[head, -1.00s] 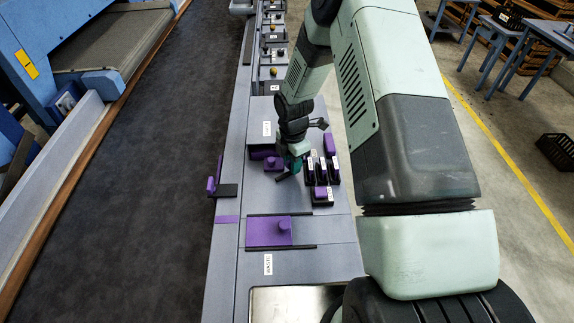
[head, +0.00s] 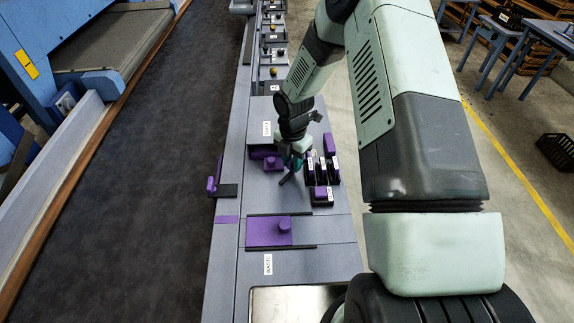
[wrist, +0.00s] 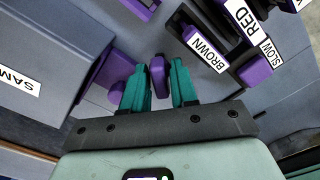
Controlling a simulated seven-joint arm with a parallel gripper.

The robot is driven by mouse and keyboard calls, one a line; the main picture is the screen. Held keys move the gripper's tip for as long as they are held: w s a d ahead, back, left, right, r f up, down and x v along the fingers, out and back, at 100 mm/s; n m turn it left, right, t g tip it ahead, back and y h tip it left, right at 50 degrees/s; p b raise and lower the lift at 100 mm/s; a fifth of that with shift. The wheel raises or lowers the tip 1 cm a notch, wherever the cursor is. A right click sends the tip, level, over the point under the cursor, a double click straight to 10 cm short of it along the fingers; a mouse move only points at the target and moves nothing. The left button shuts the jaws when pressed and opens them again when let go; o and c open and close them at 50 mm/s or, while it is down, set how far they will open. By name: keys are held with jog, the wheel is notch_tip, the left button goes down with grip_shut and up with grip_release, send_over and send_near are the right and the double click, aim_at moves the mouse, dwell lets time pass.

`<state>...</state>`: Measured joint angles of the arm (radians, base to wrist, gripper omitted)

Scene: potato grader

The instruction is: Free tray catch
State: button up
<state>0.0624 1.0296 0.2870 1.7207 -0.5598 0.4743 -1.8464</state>
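My gripper (head: 290,173) hangs low over the grey bench top, between the sample box and a group of labelled switches. In the wrist view its two teal fingers (wrist: 158,88) stand apart. A narrow purple piece (wrist: 158,75) shows between them, with a gap on each side; I cannot tell whether it is the catch or how deep it lies. A larger purple block (wrist: 110,75) lies just left of the fingers. In the head view a purple knob (head: 272,163) sits by the grey box (head: 262,115), left of my gripper.
Black and purple switches (head: 322,170), with labels such as BROWN, RED and SLOW, stand close on the right. A purple slide plate with a knob (head: 270,231) lies nearer, by the WASTE label (head: 267,264). A purple upright (head: 214,182) stands at the bench's left edge beside the dark belt (head: 120,160).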

jog(key=shift+r, duration=2.15)
jog(key=m, duration=0.5)
jog(key=shift+r+m, duration=0.2)
jog(key=shift+m, duration=0.2)
jog(key=m, duration=0.5)
jog(key=shift+r+m, duration=0.15)
jog(key=shift+m, duration=0.25)
jog(key=m, duration=0.6)
jog(key=shift+r, duration=0.15)
jog(key=m, duration=0.5)
jog(key=shift+r, duration=0.15)
jog(key=m, duration=0.6)
jog(key=shift+r+m, duration=0.2)
jog(key=shift+m, duration=0.2)
jog(key=m, duration=0.6)
jog(key=shift+r, duration=0.1)
jog(key=shift+m, duration=0.3)
jog(key=shift+f, duration=3.5)
